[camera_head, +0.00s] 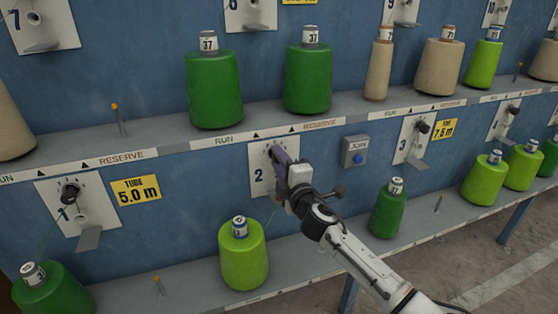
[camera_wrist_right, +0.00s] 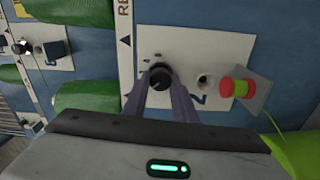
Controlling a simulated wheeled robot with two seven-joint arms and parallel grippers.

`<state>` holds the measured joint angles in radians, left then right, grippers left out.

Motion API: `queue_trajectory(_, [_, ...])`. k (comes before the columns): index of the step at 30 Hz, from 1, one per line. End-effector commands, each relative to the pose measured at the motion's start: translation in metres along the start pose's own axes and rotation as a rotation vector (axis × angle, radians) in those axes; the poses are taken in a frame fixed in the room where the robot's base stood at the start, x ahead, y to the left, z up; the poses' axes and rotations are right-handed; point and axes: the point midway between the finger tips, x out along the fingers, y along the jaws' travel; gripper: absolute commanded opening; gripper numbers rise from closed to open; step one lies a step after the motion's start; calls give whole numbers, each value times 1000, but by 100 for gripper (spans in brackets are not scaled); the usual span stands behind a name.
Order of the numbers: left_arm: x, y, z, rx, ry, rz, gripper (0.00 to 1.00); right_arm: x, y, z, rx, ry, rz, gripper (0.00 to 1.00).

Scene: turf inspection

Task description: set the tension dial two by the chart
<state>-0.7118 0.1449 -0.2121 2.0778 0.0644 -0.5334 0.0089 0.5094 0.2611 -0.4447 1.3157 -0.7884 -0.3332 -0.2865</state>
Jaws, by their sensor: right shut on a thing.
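The white plate marked 2 (camera_head: 258,178) is fixed to the blue wall in the middle of the head view. My right gripper (camera_head: 281,155) reaches it from the lower right and covers its dial there. In the right wrist view the black tension dial two (camera_wrist_right: 160,74) sits on the plate between small printed marks. The two purple fingers (camera_wrist_right: 161,88) are shut on it, one on each side. Its exact setting is too small to read. I cannot make out a chart in either view. My left gripper is not in view.
Plates 1 (camera_head: 78,213) and 3 (camera_head: 413,142) flank plate 2. A red and green piece (camera_wrist_right: 238,88) is beside the dial. Green cones (camera_head: 214,90) stand above.

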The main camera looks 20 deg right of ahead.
Motion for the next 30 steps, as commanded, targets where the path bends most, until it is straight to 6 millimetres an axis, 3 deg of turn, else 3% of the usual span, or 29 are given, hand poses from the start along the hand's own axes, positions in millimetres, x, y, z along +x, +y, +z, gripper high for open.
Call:
queue_trajectory(7, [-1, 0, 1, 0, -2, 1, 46, 0, -2, 0, 0, -1, -2, 2])
queue_trajectory(8, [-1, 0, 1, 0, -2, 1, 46, 0, -2, 0, 0, -1, -2, 26])
queue_trajectory(11, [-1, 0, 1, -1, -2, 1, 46, 0, -1, 0, 1, -1, -2, 43])
queue_trajectory(22, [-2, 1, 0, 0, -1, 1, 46, -4, -1, 0, 1, -1, -2, 44])
queue_trajectory(30, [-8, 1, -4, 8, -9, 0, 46, -46, -1, 0, 2, 0, -4, 44])
